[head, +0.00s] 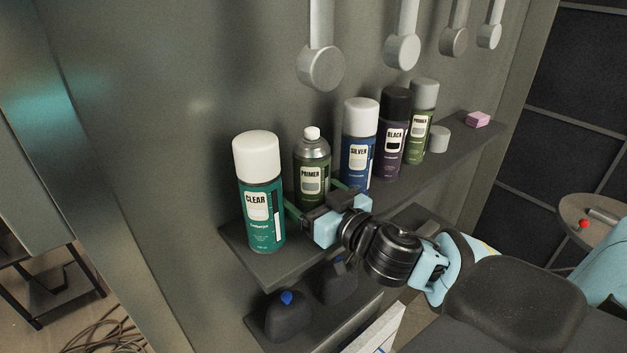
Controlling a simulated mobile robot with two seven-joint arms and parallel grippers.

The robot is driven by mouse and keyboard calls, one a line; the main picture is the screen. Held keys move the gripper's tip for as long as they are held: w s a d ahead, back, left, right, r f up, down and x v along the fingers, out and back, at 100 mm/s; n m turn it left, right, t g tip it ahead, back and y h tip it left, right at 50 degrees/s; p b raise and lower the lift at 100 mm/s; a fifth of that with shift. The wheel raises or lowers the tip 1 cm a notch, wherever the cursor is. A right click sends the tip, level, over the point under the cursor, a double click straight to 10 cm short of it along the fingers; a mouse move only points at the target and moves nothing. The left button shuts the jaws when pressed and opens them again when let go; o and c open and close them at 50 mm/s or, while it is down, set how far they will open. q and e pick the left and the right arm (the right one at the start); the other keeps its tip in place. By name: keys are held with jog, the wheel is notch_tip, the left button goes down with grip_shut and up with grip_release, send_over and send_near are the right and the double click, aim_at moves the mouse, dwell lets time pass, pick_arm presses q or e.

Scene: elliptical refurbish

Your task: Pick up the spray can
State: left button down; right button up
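A green spray can labelled PRIMER (311,172), with a bare metal top and white nozzle, stands upright on the dark shelf. My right gripper (312,196) reaches in from the right, low on this can. Its fingers are spread, one on each side of the can; I see no clear grip. The gripper hides the can's lower part. Also upright are a teal CLEAR can (261,215), a blue SILVER can (357,154), a purple BLACK can (391,145) and a capped green PRIMER can (421,128). My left gripper is not in view.
The CLEAR can stands close to the left finger. A loose grey cap (438,139) and a pink block (477,119) lie farther along the shelf (466,145). Dark bottles, one blue-topped (288,318), stand on a lower shelf. Grey tools (321,68) hang above.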

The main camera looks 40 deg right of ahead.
jog(key=shift+w, duration=0.6)
jog(key=c, duration=1.1)
jog(key=shift+c, duration=0.4)
jog(key=shift+r, duration=0.15)
